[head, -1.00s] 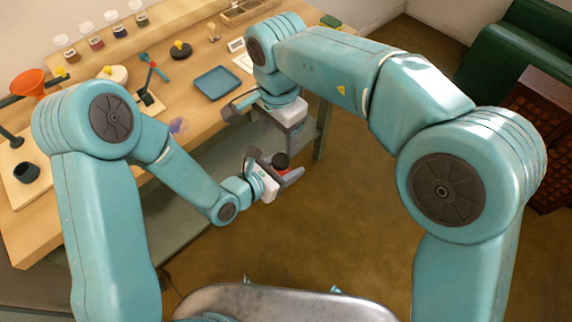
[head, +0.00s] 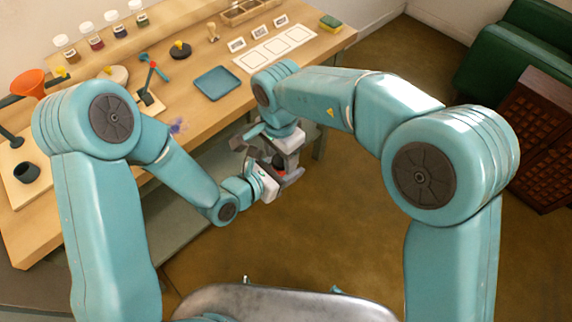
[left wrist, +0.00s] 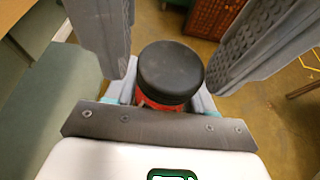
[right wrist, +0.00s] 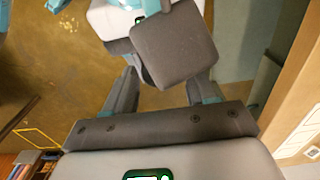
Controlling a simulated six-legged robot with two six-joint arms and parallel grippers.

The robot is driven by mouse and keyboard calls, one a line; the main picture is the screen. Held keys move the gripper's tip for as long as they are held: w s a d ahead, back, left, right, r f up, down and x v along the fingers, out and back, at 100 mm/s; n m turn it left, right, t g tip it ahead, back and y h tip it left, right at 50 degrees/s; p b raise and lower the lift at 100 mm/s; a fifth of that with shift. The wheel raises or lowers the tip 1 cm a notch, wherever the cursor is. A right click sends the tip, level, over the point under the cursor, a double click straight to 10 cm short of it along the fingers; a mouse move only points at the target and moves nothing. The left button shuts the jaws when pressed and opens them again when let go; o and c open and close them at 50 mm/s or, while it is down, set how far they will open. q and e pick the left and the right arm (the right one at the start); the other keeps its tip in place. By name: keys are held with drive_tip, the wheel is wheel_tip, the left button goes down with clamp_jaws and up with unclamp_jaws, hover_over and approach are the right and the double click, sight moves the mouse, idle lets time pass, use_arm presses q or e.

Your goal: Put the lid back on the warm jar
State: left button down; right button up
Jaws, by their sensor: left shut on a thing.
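The warm jar is red, with a black lid (left wrist: 170,70) on its top, in the left wrist view; a strip of the red jar (left wrist: 152,103) shows under the lid. In the head view the dark lid (head: 279,159) is partly covered by my right gripper. My left gripper (head: 287,177) is shut on the jar, held in the air off the table's front edge. My right gripper (head: 267,160) is open just above, its grey fingers apart on either side of the lid in the left wrist view. In the right wrist view a grey finger of my left gripper (right wrist: 175,45) hides most of the jar.
Open floor (head: 340,230) lies right of my grippers.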

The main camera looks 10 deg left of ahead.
drive_tip(key=c, duration=0.8)
drive_tip(key=shift+o, duration=0.2)
drive_tip(key=m, duration=0.3)
drive_tip(key=o, duration=1.2)
drive_tip(key=shift+c, duration=0.2)
drive_tip(key=shift+r, duration=2.3)
